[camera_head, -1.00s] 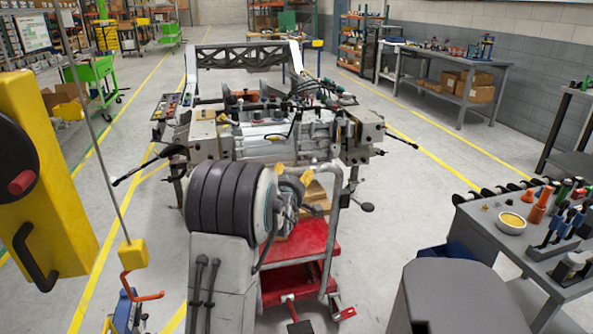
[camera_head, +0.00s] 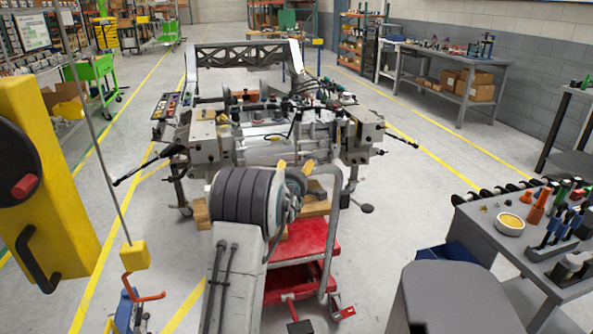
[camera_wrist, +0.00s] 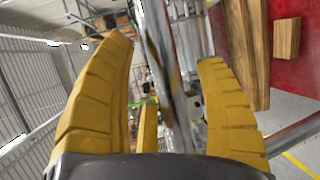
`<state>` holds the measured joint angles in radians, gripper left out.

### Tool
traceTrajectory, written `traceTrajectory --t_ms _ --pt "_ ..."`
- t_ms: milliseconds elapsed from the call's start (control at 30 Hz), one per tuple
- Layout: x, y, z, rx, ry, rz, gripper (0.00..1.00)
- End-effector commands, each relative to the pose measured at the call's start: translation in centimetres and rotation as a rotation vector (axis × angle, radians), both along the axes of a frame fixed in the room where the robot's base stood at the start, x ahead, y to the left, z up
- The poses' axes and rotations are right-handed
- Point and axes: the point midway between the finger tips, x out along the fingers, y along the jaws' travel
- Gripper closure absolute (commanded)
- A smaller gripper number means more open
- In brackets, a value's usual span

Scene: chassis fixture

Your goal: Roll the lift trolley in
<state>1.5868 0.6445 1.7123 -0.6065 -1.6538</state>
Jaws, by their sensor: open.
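The lift trolley has a red deck (camera_head: 318,240) and a bent grey tube handle (camera_head: 333,215). It stands on the floor in front of the chassis fixture, partly hidden by my arm. Wooden blocks (camera_wrist: 286,38) lie on its red deck in the wrist view. My gripper (camera_head: 295,168) is near the handle's upper bend, with yellow fingers pointing away from me. In the wrist view my gripper (camera_wrist: 168,45) is open, and a shiny grey tube (camera_wrist: 158,40) runs between its fingers. I cannot tell whether the fingers touch it.
The chassis fixture (camera_head: 262,142) with its parts stands just beyond the trolley, with side levers sticking out. A grey tool cart (camera_head: 500,245) is at right, with a blue bin beside it. A yellow hoist body (camera_head: 45,180) with a hanging hook is at left.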

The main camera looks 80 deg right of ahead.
Motion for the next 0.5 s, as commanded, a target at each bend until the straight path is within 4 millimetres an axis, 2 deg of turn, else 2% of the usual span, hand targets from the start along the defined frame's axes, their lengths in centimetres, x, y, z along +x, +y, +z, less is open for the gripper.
traceTrajectory --t_ms 200,500 --pt "-0.01 -0.71 -0.16 0.001 0.000 0.000 0.35" --pt "-0.01 -0.77 -0.16 0.000 0.000 0.000 0.35"
